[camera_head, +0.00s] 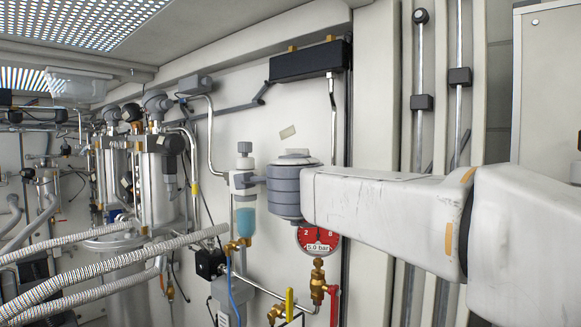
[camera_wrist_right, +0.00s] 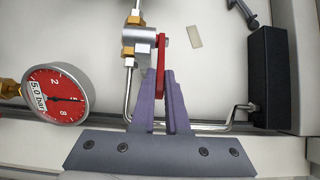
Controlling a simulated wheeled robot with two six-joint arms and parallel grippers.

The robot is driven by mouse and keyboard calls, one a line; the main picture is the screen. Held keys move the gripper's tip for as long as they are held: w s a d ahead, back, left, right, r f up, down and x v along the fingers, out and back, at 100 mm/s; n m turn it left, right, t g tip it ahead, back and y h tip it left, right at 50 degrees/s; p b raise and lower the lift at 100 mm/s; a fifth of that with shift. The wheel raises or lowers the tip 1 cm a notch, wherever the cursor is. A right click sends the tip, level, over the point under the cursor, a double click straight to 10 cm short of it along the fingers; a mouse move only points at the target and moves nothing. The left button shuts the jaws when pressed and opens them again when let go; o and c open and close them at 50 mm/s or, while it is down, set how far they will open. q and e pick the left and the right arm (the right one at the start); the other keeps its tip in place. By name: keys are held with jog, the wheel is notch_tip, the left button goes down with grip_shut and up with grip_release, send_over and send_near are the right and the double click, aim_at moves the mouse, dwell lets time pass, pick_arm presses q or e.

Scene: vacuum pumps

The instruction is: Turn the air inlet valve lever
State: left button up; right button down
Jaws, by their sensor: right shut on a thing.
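In the right wrist view, the red lever (camera_wrist_right: 161,48) sits on a silver valve body (camera_wrist_right: 139,49) with brass fittings. My right gripper (camera_wrist_right: 167,76) has its purple fingers closed around the lower end of this lever. The finger ends hide that part of the lever. In the head view, my right arm comes in from the right, and its grey wrist reaches the wall panel above the pressure gauge (camera_head: 318,239). The held lever cannot be made out there. My left gripper is in neither view.
The red 5.0 bar gauge (camera_wrist_right: 55,95) is left of the fingers in the wrist view. A black box (camera_wrist_right: 268,80) stands right.

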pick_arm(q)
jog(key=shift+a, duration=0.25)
pick_arm(e)
jog(key=shift+a+f, duration=0.2)
jog(key=c, duration=0.9)
grip_release()
jog(key=shift+s, duration=0.1)
jog(key=shift+r, duration=0.1)
jog(key=shift+s+d, duration=0.1)
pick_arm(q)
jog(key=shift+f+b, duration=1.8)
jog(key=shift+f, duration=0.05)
pick_arm(e)
jog(key=shift+s+d, duration=0.15)
jog(key=shift+s, duration=5)
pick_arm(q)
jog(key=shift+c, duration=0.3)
